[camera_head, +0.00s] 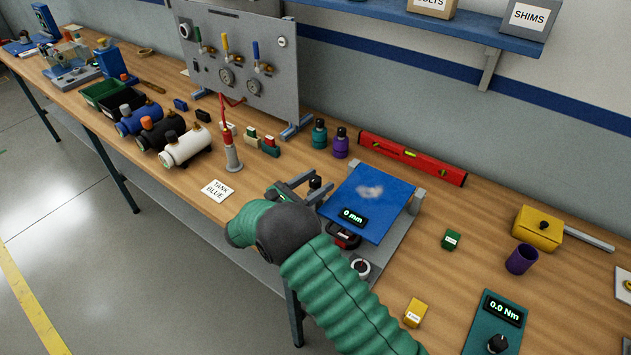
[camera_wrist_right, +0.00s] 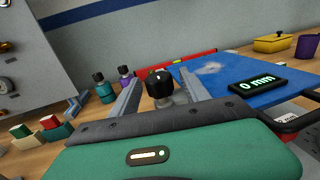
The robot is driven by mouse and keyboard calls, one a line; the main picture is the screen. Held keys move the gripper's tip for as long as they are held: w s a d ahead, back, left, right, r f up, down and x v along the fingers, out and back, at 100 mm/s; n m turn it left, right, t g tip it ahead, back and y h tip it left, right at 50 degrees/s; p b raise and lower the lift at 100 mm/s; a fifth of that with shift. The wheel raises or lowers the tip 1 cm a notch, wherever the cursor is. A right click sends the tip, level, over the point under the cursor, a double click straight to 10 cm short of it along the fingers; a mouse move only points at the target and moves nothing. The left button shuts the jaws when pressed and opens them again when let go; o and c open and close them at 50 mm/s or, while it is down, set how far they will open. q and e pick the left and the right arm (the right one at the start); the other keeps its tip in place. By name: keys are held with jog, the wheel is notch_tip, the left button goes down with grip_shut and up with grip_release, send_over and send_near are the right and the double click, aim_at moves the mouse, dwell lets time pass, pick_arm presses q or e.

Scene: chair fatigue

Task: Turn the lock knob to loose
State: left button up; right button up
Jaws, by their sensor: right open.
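A black knob (camera_head: 315,183) on a light stem stands at the left edge of the blue plate (camera_head: 362,206); I take it for the lock knob, though no label is readable. In the right wrist view the black knob (camera_wrist_right: 160,84) sits between the two grey fingers. My right gripper (camera_head: 319,180) is open, with one finger on each side of the knob. Gaps show beside the knob, and I see no clear contact. The plate's display (camera_head: 352,217) reads 0 mm. My left gripper is not in view.
A white-ringed dial (camera_head: 361,267) is on the fixture's front, by my right arm. A teal bottle (camera_head: 319,134), a purple bottle (camera_head: 340,142) and a red level (camera_head: 411,158) stand behind. A torque box (camera_head: 496,320) is at right.

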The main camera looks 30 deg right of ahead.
grip_shut()
dwell(0.3)
jog(key=shift+f+n+t+b, duration=0.1)
jog(key=shift+n+t+b, duration=0.45)
jog(key=shift+t, duration=0.25)
jog(key=n+t+y+b, duration=0.2)
jog(key=n+t+b, duration=0.1)
jog(key=b, duration=0.4)
jog(key=n+t+y+b, duration=0.3)
jog(key=t+b, duration=0.2)
jog(key=b, duration=0.2)
jog(key=shift+f+b, duration=0.2)
jog(key=shift+b, duration=0.1)
jog(key=shift+a+r+n+t+y+b, duration=0.1)
jog(key=shift+r+n+t+y+b, duration=0.2)
jog(key=shift+n+t+y+b, duration=0.3)
grip_release()
